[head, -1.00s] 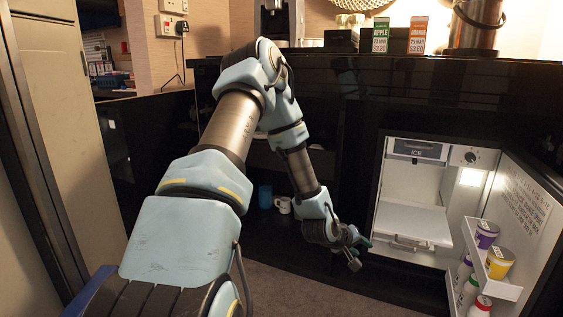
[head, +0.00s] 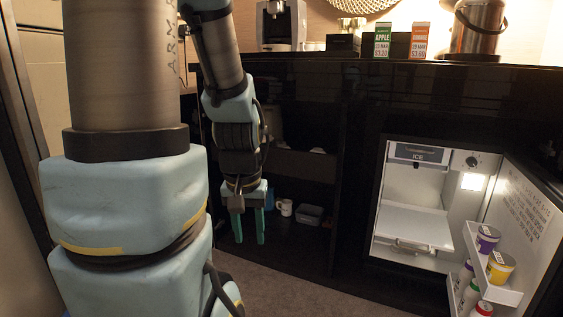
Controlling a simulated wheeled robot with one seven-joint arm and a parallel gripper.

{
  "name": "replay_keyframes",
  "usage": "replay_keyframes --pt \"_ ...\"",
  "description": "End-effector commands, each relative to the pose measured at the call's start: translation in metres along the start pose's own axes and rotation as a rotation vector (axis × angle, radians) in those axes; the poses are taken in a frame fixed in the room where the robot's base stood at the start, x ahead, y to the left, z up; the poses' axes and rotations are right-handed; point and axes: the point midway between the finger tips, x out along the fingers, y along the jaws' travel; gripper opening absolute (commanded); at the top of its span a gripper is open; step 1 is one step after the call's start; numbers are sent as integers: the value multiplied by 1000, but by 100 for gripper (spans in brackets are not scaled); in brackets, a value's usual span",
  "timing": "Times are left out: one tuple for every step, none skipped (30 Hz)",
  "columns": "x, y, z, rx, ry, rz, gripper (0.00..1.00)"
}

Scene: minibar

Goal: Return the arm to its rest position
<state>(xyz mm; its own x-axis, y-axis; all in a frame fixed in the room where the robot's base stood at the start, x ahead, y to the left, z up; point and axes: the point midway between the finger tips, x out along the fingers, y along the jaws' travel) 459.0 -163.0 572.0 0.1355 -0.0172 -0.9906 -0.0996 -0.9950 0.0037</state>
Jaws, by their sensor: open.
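My gripper (head: 248,240) hangs with its two green fingers pointing down, apart and with nothing between them. It is left of the middle of the head view, in front of the dark shelf opening under the counter. My arm is folded, with its large near links filling the left of the view and its forearm coming down from the top. The fingers look clear of the floor and of the shelf things behind them.
An open minibar fridge (head: 413,222) stands at right, its door (head: 520,205) swung out with several containers on its rack. A white mug (head: 285,207) and a grey bin (head: 311,214) sit low behind my gripper. Apple (head: 382,37) and orange (head: 419,40) cartons stand on the counter (head: 300,72).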

Motion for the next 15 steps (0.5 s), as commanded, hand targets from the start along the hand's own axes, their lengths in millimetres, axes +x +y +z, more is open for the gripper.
replay_keyframes --pt "-20 0 -3 0 -1 0 44" --pt "-26 0 -4 0 0 0 44" --pt "-33 0 -5 0 0 0 44" --pt "-39 0 -6 0 0 0 44" --pt "-45 0 -7 0 0 0 44" --pt "-54 0 -8 0 1 0 44" --pt "-60 0 -9 0 1 0 44" --pt "-69 1 -11 0 1 0 44" --pt "-79 1 -12 0 1 0 44" --pt "-89 1 -13 0 1 0 44" --pt "-98 1 -15 0 1 0 44" --pt "-111 1 -16 0 1 0 44" --pt "-121 1 -18 0 1 0 44" --pt "-131 1 -19 0 1 0 44" --pt "-143 1 -21 0 1 0 44"
